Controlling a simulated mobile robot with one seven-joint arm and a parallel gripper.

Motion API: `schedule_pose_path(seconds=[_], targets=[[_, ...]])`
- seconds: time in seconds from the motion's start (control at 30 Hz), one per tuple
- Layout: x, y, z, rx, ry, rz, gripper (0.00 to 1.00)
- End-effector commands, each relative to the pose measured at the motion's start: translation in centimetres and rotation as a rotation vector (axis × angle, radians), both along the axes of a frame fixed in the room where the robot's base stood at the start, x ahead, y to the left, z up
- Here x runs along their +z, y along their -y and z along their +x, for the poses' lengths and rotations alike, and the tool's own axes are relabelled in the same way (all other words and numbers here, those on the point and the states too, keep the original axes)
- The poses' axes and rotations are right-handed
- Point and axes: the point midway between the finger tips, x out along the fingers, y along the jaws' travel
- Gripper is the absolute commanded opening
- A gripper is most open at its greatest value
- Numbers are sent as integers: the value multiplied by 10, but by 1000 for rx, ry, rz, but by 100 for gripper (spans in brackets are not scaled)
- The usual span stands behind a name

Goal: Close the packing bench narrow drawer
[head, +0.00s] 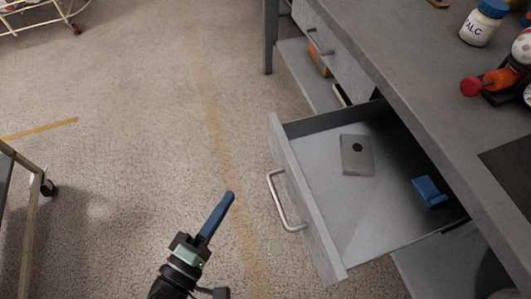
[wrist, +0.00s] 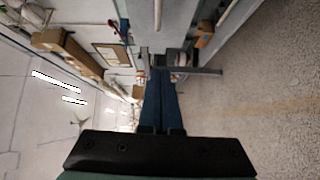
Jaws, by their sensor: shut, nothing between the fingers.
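The open drawer (head: 308,216) sticks out from the grey packing bench (head: 405,75), its front panel facing left. A silver bar handle (head: 281,203) is on that front. A grey plate with a dark round spot (head: 357,155) and a blue item (head: 428,192) lie inside the drawer. My gripper (head: 230,195) is to the left of the handle, apart from it, with blue fingers shut and empty. The shut fingers also show in the wrist view (wrist: 159,85), pointing away from the camera.
Another drawer (head: 325,45) under the bench top, farther back, looks shut. A white jar with a blue lid (head: 480,24) and an orange and red tool (head: 500,80) stand on the bench. A cart frame (head: 32,215) stands at the left. The floor between is clear.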

Motion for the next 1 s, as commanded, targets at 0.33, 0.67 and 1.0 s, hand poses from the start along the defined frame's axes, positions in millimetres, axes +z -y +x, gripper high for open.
schedule_pose_path(seconds=[0.33, 0.67, 1.0], targets=[[-2, 12, 23, 6, -1, -43, 0], [-2, 46, 84, 5, -3, -42, 0], [-2, 78, 92, 9, -5, -40, 0]])
